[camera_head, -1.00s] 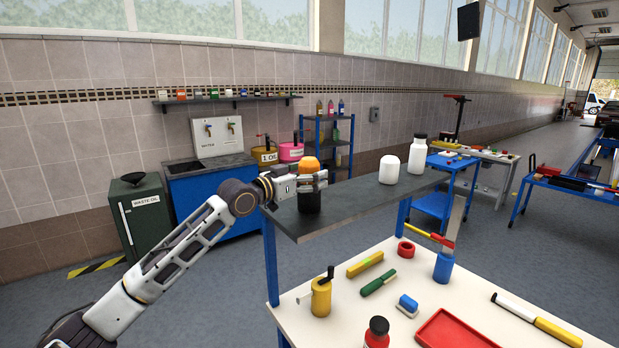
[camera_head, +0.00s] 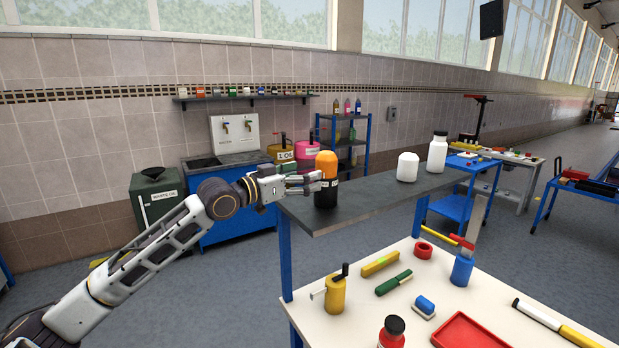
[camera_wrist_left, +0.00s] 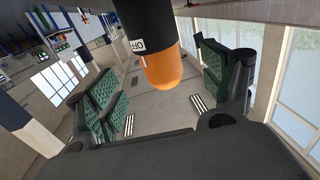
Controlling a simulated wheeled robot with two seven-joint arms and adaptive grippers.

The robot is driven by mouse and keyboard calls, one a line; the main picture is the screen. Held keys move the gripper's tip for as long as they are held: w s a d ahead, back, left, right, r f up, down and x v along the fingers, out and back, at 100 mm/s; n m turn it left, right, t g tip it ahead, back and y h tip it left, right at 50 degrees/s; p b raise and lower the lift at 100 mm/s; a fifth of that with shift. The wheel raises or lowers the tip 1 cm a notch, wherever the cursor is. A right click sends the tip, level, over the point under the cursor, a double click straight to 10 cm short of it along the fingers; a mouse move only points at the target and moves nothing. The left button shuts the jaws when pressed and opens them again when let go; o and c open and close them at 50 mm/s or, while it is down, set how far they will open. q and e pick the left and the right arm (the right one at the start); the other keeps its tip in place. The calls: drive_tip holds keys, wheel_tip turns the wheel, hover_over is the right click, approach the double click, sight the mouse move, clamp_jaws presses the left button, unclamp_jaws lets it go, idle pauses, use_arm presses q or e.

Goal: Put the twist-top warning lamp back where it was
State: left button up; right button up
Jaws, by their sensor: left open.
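The twist-top warning lamp (camera_head: 326,180) has an orange dome on a black body with a small white label. It stands upright on the left end of the grey upper shelf (camera_head: 375,205). My left gripper (camera_head: 312,183) is just to its left, open. In the left wrist view the lamp (camera_wrist_left: 148,45) is at the top, beyond the green-padded fingers (camera_wrist_left: 162,85) and between their lines, with no finger touching it. My right gripper is in neither view.
A white rounded bottle (camera_head: 407,168) and a white bottle with black cap (camera_head: 437,153) stand farther right on the shelf. Below, the white bench (camera_head: 375,320) holds a yellow pot (camera_head: 335,295), a red tray (camera_head: 470,333) and several tools. Free shelf lies right of the lamp.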

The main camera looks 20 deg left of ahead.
use_arm(q)
drive_tip(key=shift+b+v, duration=0.4)
drive_tip(key=shift+v, duration=1.3)
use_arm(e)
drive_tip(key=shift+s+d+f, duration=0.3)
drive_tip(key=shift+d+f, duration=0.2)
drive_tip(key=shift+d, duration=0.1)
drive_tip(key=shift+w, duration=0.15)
